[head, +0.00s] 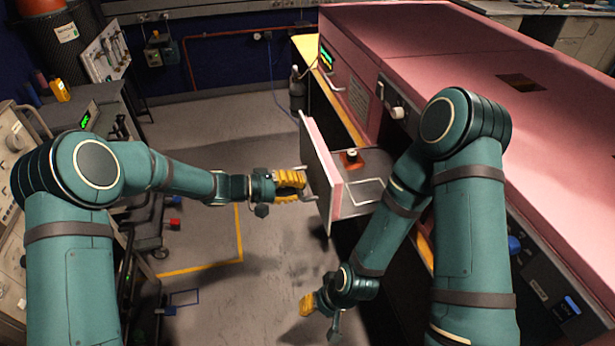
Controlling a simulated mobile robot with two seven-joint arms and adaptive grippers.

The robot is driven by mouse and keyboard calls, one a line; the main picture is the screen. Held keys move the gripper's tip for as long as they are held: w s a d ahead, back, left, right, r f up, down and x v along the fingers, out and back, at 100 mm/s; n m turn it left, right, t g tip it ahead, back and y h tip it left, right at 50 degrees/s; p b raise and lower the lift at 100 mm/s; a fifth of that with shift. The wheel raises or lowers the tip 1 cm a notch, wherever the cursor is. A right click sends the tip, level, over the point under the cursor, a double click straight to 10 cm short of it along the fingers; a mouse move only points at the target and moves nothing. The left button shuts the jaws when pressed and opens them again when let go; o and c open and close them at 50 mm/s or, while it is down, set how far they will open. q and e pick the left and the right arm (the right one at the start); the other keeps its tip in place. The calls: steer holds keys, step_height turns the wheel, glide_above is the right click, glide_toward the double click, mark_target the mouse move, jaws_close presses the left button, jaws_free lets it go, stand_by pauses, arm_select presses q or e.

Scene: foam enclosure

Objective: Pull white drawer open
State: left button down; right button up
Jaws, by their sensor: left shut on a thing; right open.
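The white drawer (317,160) stands pulled out from the front of the pink-topped cabinet. Its front panel faces left and its tray (377,163) is in view behind it. A small dark jar with an orange base (351,157) is inside. My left gripper (301,186), with yellow fingers, is shut on the handle (311,191) of the drawer front; the fingers hide part of the handle. My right gripper (303,307) is open and empty, low in front of the cabinet and below the drawer.
The pink cabinet (440,50) fills the right side. A dark bottle (297,88) stands behind the drawer. Equipment benches (75,125) line the left. The grey floor (215,125) between is mostly clear, with yellow tape (205,268) on it.

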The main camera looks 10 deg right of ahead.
arm_select(q)
steer(key=shift+a, duration=0.1)
steer(key=c, duration=1)
jaws_free()
steer(key=v, duration=1.2)
